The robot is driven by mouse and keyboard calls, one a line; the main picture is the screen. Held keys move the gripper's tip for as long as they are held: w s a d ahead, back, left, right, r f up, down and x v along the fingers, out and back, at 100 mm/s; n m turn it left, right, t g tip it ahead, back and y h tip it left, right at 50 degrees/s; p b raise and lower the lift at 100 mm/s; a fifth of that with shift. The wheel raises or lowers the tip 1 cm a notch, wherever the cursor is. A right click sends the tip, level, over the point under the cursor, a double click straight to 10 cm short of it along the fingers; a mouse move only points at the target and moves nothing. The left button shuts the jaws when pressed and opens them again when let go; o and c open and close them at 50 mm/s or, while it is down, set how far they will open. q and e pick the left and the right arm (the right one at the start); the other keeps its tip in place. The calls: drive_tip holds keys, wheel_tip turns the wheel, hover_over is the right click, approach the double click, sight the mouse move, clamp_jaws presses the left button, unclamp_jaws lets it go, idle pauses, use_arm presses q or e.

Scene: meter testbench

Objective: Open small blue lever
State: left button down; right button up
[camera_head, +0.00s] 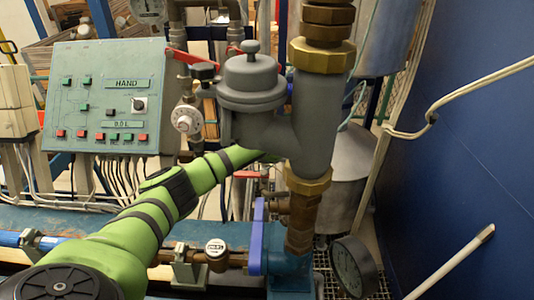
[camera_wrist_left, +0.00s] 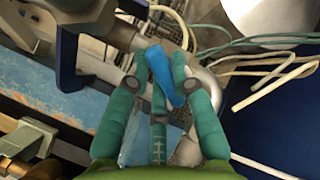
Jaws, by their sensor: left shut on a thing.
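The small blue lever (camera_wrist_left: 164,78) is a bright blue flat handle in the left wrist view. It sits between the teal fingers of my left gripper (camera_wrist_left: 158,74), which are closed around it. In the head view my left arm reaches in from the left, and its gripper end passes behind the grey valve body (camera_head: 262,105), so the grip is hidden there. A larger blue handle (camera_head: 257,237) stands upright on the brass pipe; it appears dark blue in the left wrist view (camera_wrist_left: 68,62). My right gripper is not in view.
A control panel (camera_head: 108,97) stands at the left. A thick grey pipe (camera_head: 316,125) with brass fittings is close in front of my left gripper. A round gauge (camera_head: 353,267) is at the lower right. A blue wall (camera_head: 460,150) closes the right side.

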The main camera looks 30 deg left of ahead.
use_arm(q)
drive_tip(key=c, duration=1.1)
unclamp_jaws()
drive_tip(key=shift+o, duration=0.2)
drive_tip(key=shift+r, duration=0.1)
drive_tip(key=v, duration=0.7)
drive_tip(key=shift+s+r, duration=0.15)
